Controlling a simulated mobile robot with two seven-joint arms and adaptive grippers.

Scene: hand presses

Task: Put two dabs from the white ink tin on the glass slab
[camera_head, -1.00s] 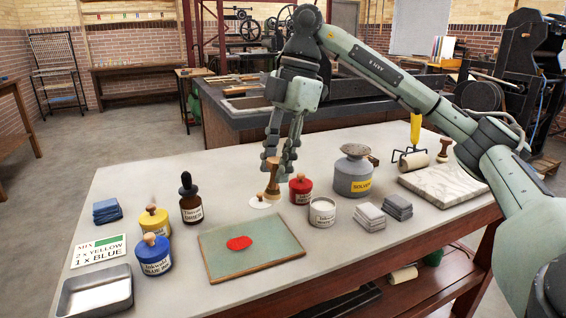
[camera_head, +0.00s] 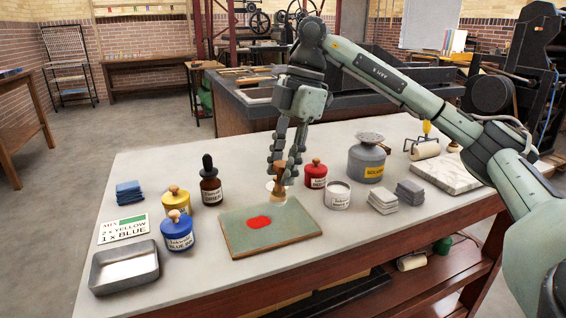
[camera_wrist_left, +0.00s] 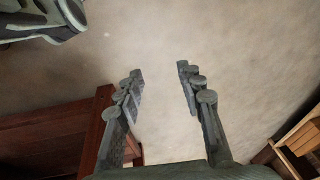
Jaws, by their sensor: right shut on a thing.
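The white ink tin (camera_head: 338,196) stands open on the table, right of the glass slab (camera_head: 243,239). The greenish slab has a wooden edge and one red ink patch (camera_head: 259,222) on it. My right gripper (camera_head: 280,178) is shut on a wooden dabber (camera_head: 279,197), held upright with its pale foot at the slab's back edge; I cannot tell whether it touches. A white lid (camera_head: 270,185) lies behind it, partly hidden. My left gripper (camera_wrist_left: 160,85) is open and empty over the floor in the left wrist view.
Lidded yellow (camera_head: 176,204), blue (camera_head: 178,236) and red (camera_head: 316,178) tins and a dropper bottle (camera_head: 210,187) surround the slab. A solvent can (camera_head: 366,163) and folded cloths (camera_head: 382,202) stand right. A metal tray (camera_head: 124,267) sits front left.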

